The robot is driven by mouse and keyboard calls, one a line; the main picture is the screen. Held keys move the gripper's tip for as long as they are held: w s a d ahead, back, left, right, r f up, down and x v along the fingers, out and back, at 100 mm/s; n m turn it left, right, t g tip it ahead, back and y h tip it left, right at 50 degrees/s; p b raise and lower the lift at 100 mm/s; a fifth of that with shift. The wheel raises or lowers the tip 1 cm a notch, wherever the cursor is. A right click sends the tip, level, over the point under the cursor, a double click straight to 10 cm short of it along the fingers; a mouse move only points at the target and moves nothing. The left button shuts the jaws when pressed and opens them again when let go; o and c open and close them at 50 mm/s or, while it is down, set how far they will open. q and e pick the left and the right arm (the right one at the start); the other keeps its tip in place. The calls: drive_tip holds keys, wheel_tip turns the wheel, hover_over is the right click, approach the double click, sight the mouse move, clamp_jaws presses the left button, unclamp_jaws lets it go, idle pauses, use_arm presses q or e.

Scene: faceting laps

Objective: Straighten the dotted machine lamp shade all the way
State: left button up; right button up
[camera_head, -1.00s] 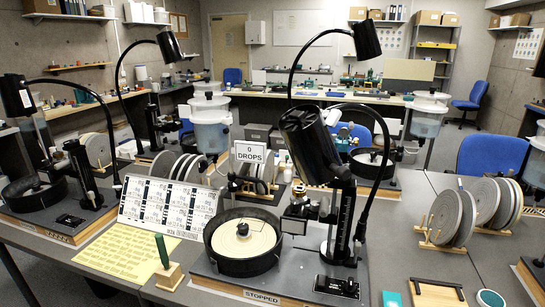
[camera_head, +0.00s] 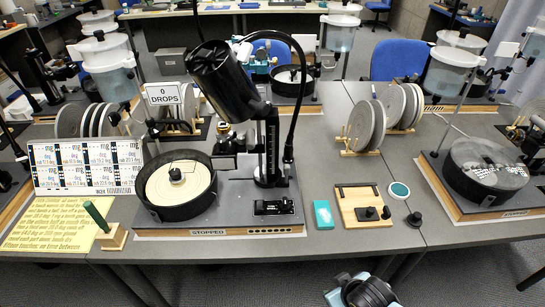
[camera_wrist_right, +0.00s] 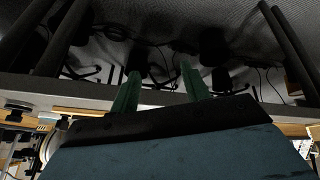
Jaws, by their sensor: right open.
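The black lamp shade (camera_head: 222,82) hangs on a curved black gooseneck (camera_head: 300,85) over the middle machine (camera_head: 225,215) in the head view. The shade is tilted, its upper end leaning left. My left gripper is not in view.
A "0 DROPS" sign (camera_head: 163,94) stands behind the pan. A wooden board (camera_head: 362,205), a teal block (camera_head: 323,214) and another machine (camera_head: 487,165) are at right. Bare grey table lies between them.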

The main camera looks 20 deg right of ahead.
sight(266, 111)
drive_tip(key=w+d+r+n+t+y+p, duration=0.1)
drive_tip(key=w+r+t, duration=0.4)
drive_tip(key=r, duration=0.8)
drive_tip(key=w+d+r+t+y+p, duration=0.1)
drive_tip(key=w+r+t, duration=0.2)
drive_tip(key=w+r, duration=0.7)
drive_tip(key=s+a+r+n+t+y, duration=0.1)
drive_tip(key=a+r+n+y, duration=0.25)
drive_tip(key=r, duration=0.45)
drive_tip(key=s+a+r+n+t+y, duration=0.1)
drive_tip(key=a+r+n+y, duration=0.1)
drive_tip(key=r+y, duration=0.5)
drive_tip(key=w+a+p, duration=0.1)
drive_tip(key=w+a, duration=0.1)
drive_tip(key=w, duration=0.1)
drive_tip(key=w+a+r+h+p, duration=0.1)
drive_tip(key=w+a, duration=0.1)
drive_tip(key=w, duration=0.2)
drive_tip(key=w+a+r+h+p, duration=0.1)
drive_tip(key=w+a, duration=0.2)
drive_tip(key=w, duration=0.1)
drive_tip(key=shift+w+a, duration=0.1)
drive_tip(key=shift+w, duration=0.05)
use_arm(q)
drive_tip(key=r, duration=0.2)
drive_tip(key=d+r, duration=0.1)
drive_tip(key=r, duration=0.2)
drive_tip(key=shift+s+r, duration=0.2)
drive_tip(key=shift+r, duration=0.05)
